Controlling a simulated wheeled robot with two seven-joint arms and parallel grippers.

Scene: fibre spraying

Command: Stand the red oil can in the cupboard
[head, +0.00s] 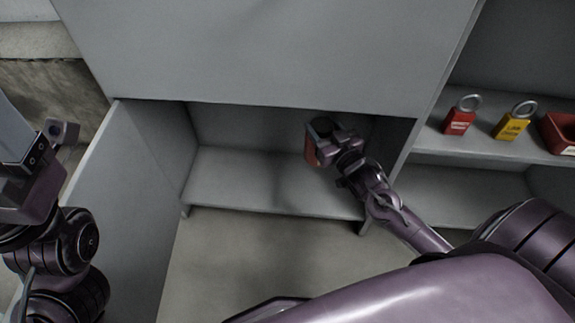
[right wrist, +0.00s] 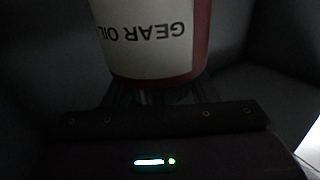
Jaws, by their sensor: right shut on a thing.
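The red oil can (head: 311,152) is inside the open lower cupboard (head: 235,165), toward its right side, mostly hidden behind my right gripper (head: 325,135). My right gripper is shut on the can. In the right wrist view the can (right wrist: 152,45) fills the top middle, with a white label reading "GEAR OIL" upside down in the picture. I cannot tell whether the can's base touches the cupboard floor. My left arm shows at the left edge of the head view, outside the cupboard; its fingers are not clearly seen.
The cupboard door (head: 130,200) stands open on the left. The cupboard floor left of the can is bare. On the shelf to the right are a red padlock (head: 460,118), a yellow padlock (head: 513,124) and a red bin (head: 560,132).

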